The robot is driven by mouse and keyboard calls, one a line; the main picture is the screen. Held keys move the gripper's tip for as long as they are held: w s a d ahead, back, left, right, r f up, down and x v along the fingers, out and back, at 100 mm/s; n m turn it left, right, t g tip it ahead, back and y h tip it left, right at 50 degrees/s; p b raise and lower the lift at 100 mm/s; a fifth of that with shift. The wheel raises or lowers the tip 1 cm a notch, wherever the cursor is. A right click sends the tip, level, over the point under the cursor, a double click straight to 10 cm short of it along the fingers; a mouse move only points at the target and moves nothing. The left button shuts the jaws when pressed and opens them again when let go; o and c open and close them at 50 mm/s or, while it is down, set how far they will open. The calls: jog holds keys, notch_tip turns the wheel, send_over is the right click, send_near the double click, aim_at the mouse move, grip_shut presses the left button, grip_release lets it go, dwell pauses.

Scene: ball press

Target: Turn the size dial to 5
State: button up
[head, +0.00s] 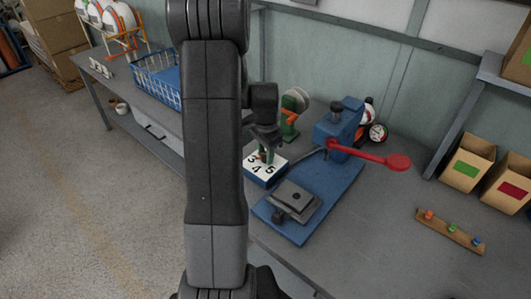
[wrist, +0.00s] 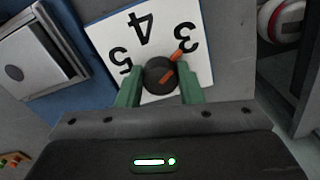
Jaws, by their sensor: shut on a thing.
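The size dial is a round black knob (wrist: 158,73) with an orange pointer, on a white plate (wrist: 205,65) marked 3, 4 and 5. In the wrist view the pointer aims up and right, toward the 3. My gripper (wrist: 160,82) has its green fingers on both sides of the knob, shut on it. In the head view my gripper (head: 266,154) is over the white plate (head: 278,160), and my arm and fingers mostly hide the knob there. The 3, 4 and 5 show at the plate's front.
A blue press (head: 338,125) with a red lever (head: 372,154) stands right of the dial, its blue base (head: 330,200) in front. A blue wire basket (head: 158,86) is at left. Open bins (head: 468,162) and a wooden strip with coloured pegs (head: 450,232) are at right.

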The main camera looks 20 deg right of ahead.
jog(key=shift+n, duration=0.3)
jog(key=n+b, duration=0.1)
jog(key=n, duration=0.4)
jog(key=shift+s+d+n, duration=0.1)
jog(key=shift+n, duration=0.2)
jog(key=n+b, duration=0.1)
jog(key=n, duration=0.5)
jog(key=shift+d, duration=0.1)
jog(key=n, duration=0.5)
jog(key=shift+d+n, duration=0.1)
jog(key=shift+n, duration=0.2)
jog(key=n, duration=0.6)
jog(key=shift+d, duration=0.1)
jog(key=o, duration=1)
jog(key=shift+c, duration=0.2)
